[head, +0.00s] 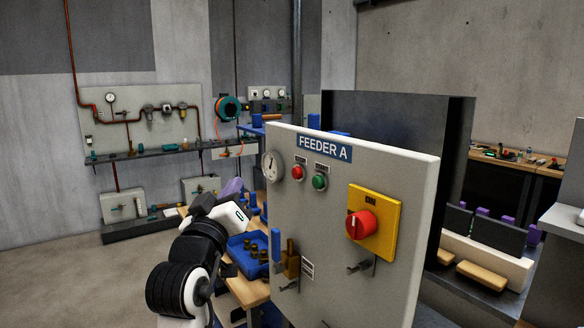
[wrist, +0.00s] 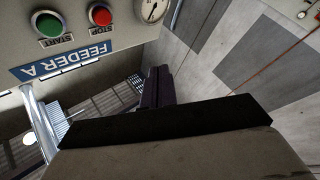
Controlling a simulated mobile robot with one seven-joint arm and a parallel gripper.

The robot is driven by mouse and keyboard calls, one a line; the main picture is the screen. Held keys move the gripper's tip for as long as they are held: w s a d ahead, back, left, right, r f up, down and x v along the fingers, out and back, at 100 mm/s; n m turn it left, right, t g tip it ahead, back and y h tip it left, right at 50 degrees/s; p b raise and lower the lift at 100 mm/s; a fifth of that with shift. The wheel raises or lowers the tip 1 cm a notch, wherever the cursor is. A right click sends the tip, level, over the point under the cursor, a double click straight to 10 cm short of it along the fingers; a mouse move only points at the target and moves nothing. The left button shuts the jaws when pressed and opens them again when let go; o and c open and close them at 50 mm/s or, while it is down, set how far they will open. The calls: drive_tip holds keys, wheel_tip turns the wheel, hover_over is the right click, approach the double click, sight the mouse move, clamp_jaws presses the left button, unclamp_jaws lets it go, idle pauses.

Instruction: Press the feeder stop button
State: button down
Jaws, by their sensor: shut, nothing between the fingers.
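The grey FEEDER A panel (head: 330,255) stands at the centre of the head view. Its red stop button (head: 297,172) is at the upper left, between a round gauge (head: 272,166) and the green start button (head: 319,181). In the wrist view the panel appears upside down, with the red button (wrist: 101,15) marked STOP and the green button (wrist: 48,24) marked START. My gripper (head: 233,187) is left of the panel, apart from the buttons. Its dark fingers (wrist: 159,72) are together and empty in the wrist view. Both buttons are unobstructed.
A yellow plate with a red rotary knob (head: 361,224) is lower right on the panel, with a latch handle (head: 361,266) below. A blue tray (head: 245,262) with small brass parts sits on a wooden bench behind my arm. Open floor (head: 70,270) lies left.

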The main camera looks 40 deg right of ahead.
sight(297, 173)
drive_tip(key=shift+s+d+g, duration=0.25)
drive_tip(key=shift+d+g, duration=0.05)
drive_tip(key=shift+d, duration=0.3)
drive_tip(key=shift+d, duration=0.1)
drive_tip(key=d, duration=0.8)
drive_tip(key=shift+s+d, duration=0.25)
drive_tip(key=shift+d, duration=0.05)
drive_tip(key=shift+p, duration=0.3)
idle(1.3)
drive_tip(key=shift+d, duration=0.4)
drive_tip(key=shift+d, duration=0.45)
idle(0.5)
drive_tip(key=shift+a, duration=0.85)
